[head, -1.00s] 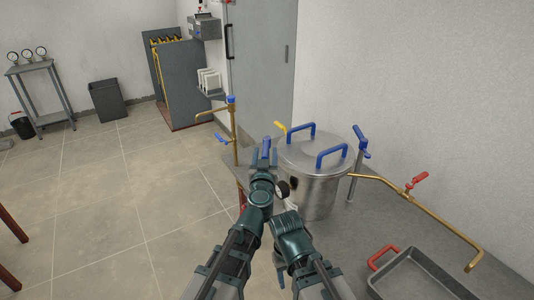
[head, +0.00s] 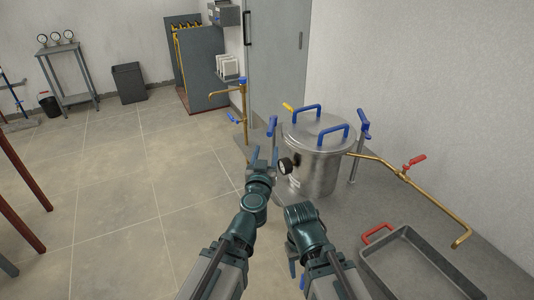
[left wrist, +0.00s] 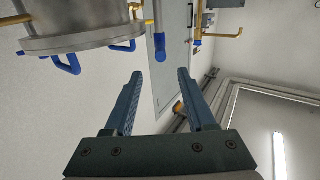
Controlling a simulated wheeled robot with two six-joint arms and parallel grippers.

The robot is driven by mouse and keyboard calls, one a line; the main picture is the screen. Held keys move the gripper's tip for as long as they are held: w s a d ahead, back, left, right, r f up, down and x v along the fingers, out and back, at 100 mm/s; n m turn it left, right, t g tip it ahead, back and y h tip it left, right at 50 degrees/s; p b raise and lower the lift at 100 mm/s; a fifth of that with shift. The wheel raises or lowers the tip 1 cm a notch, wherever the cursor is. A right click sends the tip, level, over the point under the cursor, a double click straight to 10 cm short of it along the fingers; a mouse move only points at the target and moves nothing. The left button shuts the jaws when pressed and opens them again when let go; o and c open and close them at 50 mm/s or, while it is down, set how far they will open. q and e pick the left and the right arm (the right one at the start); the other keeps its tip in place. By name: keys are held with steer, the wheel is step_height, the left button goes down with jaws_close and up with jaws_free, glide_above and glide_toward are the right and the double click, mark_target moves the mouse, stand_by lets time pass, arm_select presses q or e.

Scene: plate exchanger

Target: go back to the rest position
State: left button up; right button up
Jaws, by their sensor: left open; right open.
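My left gripper (head: 264,158) is in front of the steel pot (head: 318,170), on its left side. In the left wrist view its two blue fingers (left wrist: 160,78) are apart with nothing between them. The pot also shows upside down at the top left of that view (left wrist: 85,30), apart from the fingers. My right gripper (head: 297,272) is lower down, mostly hidden behind its own arm; only bits of blue finger show, and nothing is seen in it.
The pot has blue handles and a gauge (head: 285,166), and stands on a grey bench. A brass pipe with a red valve handle (head: 414,161) runs to its right. A grey tray (head: 410,265) lies at the front right. The tiled floor (head: 120,200) at left is mostly clear.

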arm_select(q)
steer(key=shift+d, duration=0.1)
steer(key=s+d+f+m+g+h, duration=0.2)
steer(key=s+f+m+g+h, duration=0.15)
steer(key=f, duration=0.25)
steer(key=s+d+f+m+g+h, duration=0.2)
steer(key=f+g, duration=0.3)
steer(key=f, duration=0.1)
steer(key=s+a+f+n+g+y, duration=0.65)
steer(key=s+a+f+g, duration=0.3)
steer(key=s+a, duration=0.4)
steer(key=s+d+r+m+y+p, duration=0.1)
steer(key=s+d+r+m+p, duration=0.3)
steer(key=d+r+p, duration=0.3)
steer(key=d+p, duration=0.1)
steer(key=d, duration=0.1)
steer(key=shift+s+d+r+m, duration=0.3)
steer(key=shift+s+r, duration=0.05)
